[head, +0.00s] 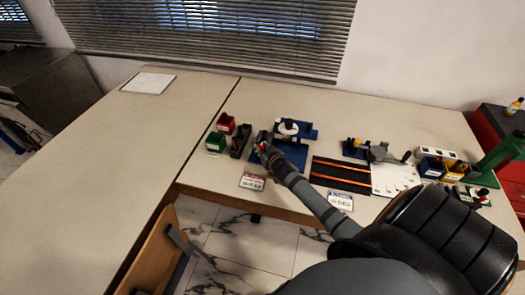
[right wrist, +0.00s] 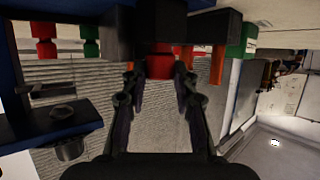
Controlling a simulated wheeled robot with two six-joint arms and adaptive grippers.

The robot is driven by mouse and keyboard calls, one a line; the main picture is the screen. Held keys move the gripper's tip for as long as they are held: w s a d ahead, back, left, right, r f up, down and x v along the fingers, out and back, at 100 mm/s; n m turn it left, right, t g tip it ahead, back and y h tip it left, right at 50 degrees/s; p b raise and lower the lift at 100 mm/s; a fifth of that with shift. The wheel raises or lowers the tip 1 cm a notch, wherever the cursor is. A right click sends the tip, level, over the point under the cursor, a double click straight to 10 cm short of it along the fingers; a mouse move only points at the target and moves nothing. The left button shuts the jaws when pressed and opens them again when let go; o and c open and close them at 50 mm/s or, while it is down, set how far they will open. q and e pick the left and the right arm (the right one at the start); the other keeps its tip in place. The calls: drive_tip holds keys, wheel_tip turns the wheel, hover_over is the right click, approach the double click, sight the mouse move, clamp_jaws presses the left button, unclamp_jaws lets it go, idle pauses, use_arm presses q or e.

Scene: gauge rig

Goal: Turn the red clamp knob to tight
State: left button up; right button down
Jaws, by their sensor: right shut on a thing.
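The red clamp knob (right wrist: 160,64) shows in the right wrist view, under a dark block and between the fingertips of my right gripper (right wrist: 158,80). The gripper is shut on the knob, with one dark finger on each side. In the head view my right gripper (head: 264,150) is at the left side of the blue gauge rig (head: 297,156), and the knob is mostly hidden there. The pointer or marks showing how tight the knob is cannot be made out. My left gripper is not in view.
The left part of the table is mostly clear.

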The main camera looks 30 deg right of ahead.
use_arm(q)
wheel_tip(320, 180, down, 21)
drive_tip(key=b, duration=2.1)
use_arm(e)
drive_tip(key=m+g+h, duration=0.3)
drive_tip(key=m, duration=0.1)
drive_tip(key=a+m+g+h, duration=0.1)
drive_tip(key=m+g+h, duration=0.2)
drive_tip(key=m+h, duration=0.1)
drive_tip(key=w+m+g+h, duration=0.1)
drive_tip(key=m+g+h, duration=0.2)
drive_tip(key=m, duration=0.1)
drive_tip(key=shift+w+a+f+m+g, duration=0.1)
drive_tip(key=shift+a+f+m+g, duration=0.05)
drive_tip(key=shift+f+m+g, duration=0.2)
drive_tip(key=m+g+b, duration=0.1)
drive_tip(key=g+b, duration=0.1)
drive_tip(key=m+g+b, duration=0.2)
drive_tip(key=shift+w+r+h, duration=0.15)
drive_tip(key=shift+h, duration=0.25)
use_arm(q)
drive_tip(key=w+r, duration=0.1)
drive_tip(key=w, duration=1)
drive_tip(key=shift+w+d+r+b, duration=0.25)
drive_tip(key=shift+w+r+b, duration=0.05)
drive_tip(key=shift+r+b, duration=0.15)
use_arm(e)
drive_tip(key=shift+r+m+g, duration=0.1)
drive_tip(key=shift+m+g, duration=0.35)
drive_tip(key=shift+g, duration=0.1)
